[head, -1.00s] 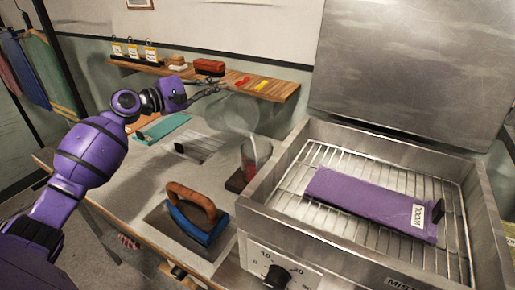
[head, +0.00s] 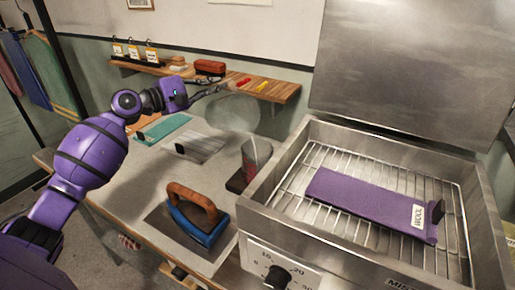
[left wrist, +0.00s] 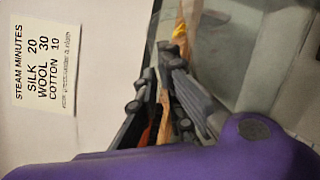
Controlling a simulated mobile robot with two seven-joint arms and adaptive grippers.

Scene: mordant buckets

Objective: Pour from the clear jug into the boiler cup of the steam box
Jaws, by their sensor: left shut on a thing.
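The clear jug (head: 240,113) is a faint, see-through shape in the head view, held above the table. My left gripper (head: 222,90) is shut on it at its upper left side. The left wrist view also shows the jug's clear wall (left wrist: 245,40) beside the dark fingers (left wrist: 182,85). A clear cup with red marks (head: 256,156), which looks like the boiler cup, stands below and right of the jug, against the left side of the steel steam box (head: 292,225). The jug's tilt and liquid level are hard to make out. My right gripper is not in view.
A blue iron with a brown handle (head: 197,215) sits on the table in front of the cup. A purple wool packet (head: 365,203) lies on the steam box's wire rack under the raised lid (head: 410,75). A wooden shelf (head: 275,88) runs behind the jug.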

